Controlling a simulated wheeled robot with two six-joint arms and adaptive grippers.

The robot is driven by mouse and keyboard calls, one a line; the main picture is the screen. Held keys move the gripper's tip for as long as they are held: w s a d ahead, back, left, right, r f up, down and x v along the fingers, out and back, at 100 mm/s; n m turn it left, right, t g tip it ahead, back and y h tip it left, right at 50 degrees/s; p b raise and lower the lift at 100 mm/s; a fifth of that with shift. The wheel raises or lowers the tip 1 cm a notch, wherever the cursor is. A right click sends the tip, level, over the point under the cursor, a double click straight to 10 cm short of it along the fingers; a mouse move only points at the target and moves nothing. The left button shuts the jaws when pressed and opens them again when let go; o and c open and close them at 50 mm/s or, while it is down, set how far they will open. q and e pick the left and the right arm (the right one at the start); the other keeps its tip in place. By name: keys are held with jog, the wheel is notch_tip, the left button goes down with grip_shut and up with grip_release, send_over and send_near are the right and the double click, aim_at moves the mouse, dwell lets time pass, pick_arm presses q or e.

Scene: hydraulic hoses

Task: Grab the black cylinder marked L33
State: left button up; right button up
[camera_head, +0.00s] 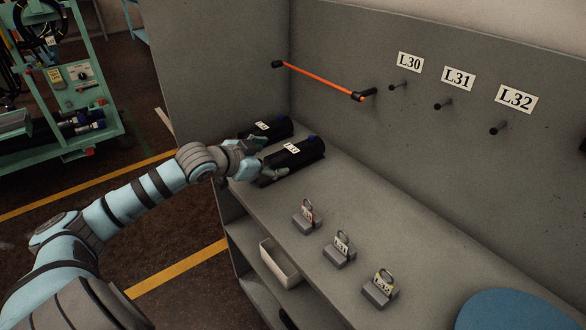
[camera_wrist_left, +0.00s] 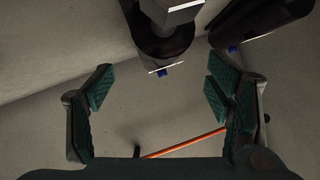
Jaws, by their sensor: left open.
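Two black cylinders with white labels and blue ends lie side by side on the shelf top at the back left. The nearer cylinder (camera_head: 307,149) and the farther cylinder (camera_head: 281,127) have labels too small to read, so I cannot tell which is L33. My left gripper (camera_head: 264,158) is open at their left ends. In the left wrist view, the open fingers (camera_wrist_left: 158,86) have one black cylinder (camera_wrist_left: 165,45) ahead of the gap between them, apparently untouched. Another black cylinder (camera_wrist_left: 262,22) is up and right. My right gripper is out of view.
An orange bar (camera_head: 320,78) is mounted on the wall above the cylinders. Pegs under signs L30 (camera_head: 410,62), L31 (camera_head: 458,79) and L32 (camera_head: 516,99) stick out. Tagged padlock-like blocks (camera_head: 339,250) stand on the shelf top. A white bin (camera_head: 280,265) sits below.

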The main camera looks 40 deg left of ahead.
aim_at(281, 156)
pick_arm(q)
jog(key=b+x, duration=0.1)
jog(key=x, duration=0.4)
jog(key=shift+w+d, duration=0.1)
jog(key=shift+w, duration=0.1)
jog(key=shift+s, duration=0.15)
jog(key=c, duration=0.5)
grip_shut()
jog(key=shift+r, duration=0.1)
